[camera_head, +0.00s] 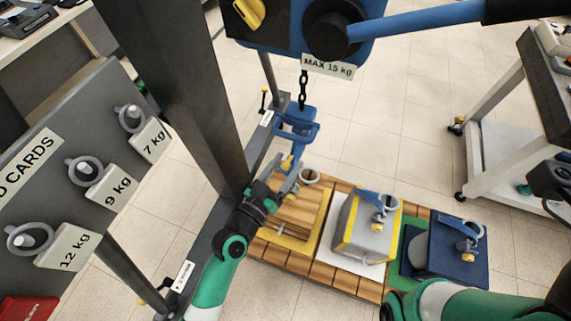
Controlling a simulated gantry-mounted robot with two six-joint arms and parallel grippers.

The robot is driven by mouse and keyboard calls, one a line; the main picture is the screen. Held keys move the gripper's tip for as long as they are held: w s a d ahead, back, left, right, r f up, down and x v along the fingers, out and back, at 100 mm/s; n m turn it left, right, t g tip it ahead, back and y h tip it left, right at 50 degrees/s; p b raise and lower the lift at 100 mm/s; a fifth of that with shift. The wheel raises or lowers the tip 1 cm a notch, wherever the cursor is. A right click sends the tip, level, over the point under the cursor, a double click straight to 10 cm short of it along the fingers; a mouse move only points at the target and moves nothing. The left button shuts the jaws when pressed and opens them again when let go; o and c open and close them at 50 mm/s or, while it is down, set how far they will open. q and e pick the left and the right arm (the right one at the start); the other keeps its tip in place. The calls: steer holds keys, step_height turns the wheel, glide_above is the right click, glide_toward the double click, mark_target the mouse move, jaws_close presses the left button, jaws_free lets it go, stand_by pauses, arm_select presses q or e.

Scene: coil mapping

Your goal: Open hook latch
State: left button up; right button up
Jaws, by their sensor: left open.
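The blue hook (298,128) hangs on a dark chain under the hoist, above the left load. A small yellow part at its lower end (288,163) may be the latch; it is too small to tell whether it is open. My left gripper (290,180) is open, its fingers just below and beside the yellow part. I cannot tell whether they touch it. The gripper partly hides the wooden crate (298,212) behind it. My right arm shows at the lower right, but its gripper is not visible.
A grey block (367,228) and a dark blue load (461,250), each with a lifting ring, sit on the pallet (310,269). The hoist (283,35) hangs overhead. A dark post (180,90) stands left of the hook. Weight cards (68,246) hang on the left board.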

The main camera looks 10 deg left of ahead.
arm_select(q)
jaws_close()
stand_by(0.3)
stand_by(1.1)
